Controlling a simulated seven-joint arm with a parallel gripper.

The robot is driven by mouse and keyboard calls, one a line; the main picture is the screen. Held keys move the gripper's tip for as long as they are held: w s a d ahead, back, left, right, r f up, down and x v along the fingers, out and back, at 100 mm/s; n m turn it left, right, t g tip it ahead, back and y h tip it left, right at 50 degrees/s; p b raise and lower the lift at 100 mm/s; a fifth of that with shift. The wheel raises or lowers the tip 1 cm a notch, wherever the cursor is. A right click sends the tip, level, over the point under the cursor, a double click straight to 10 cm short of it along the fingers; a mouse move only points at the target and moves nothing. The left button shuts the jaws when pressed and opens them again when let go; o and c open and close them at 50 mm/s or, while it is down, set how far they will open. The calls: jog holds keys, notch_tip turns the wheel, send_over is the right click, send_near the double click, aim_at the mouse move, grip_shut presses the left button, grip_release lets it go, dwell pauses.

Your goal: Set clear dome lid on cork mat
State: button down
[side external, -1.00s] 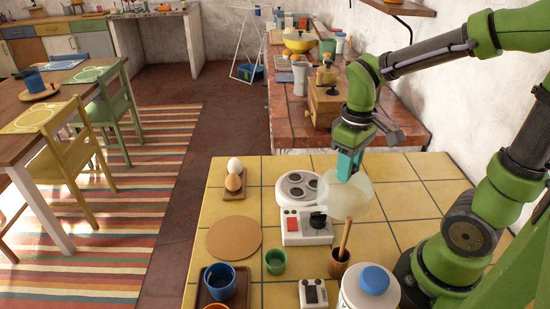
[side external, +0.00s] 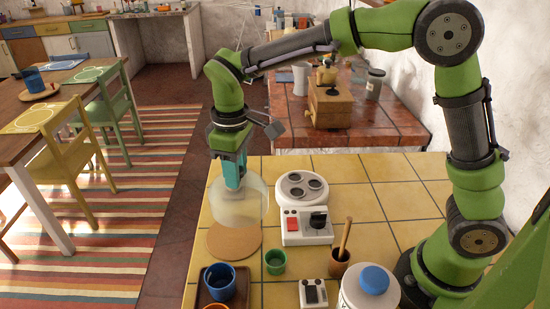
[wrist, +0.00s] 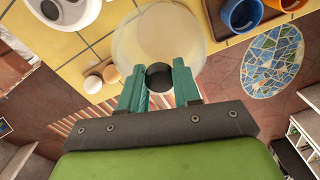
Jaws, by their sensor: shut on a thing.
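The clear dome lid (side external: 239,203) is a pale, see-through dome held in the air by my gripper (side external: 234,186). In the wrist view my gripper's (wrist: 159,82) two teal fingers are shut on the lid's dark round knob (wrist: 159,77), and the translucent lid (wrist: 158,35) spreads out beyond them. The round tan cork mat (side external: 234,242) lies flat on the yellow tiled counter. In the side view the lid appears just above and behind the mat and overlaps its far edge. The exact gap between lid and mat is hard to tell.
A white appliance with round plates (side external: 301,188) and a red-switched base (side external: 306,226) stand right of the lid. Eggs (wrist: 93,84) show in the wrist view.

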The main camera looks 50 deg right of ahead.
jog(key=shift+w+a+f, duration=0.1)
jog(key=shift+w+a, duration=0.2)
jog(key=shift+a, duration=0.45)
jog(key=shift+w+a+f, duration=0.1)
jog(key=shift+a+f, duration=0.2)
notch_tip(320, 180, down, 6)
jog(key=shift+f, duration=0.25)
jog(key=shift+f, duration=0.95)
dwell(1.7)
jog(key=c, duration=0.7)
grip_release()
jog(key=shift+r, duration=0.1)
jog(key=shift+r, duration=3.45)
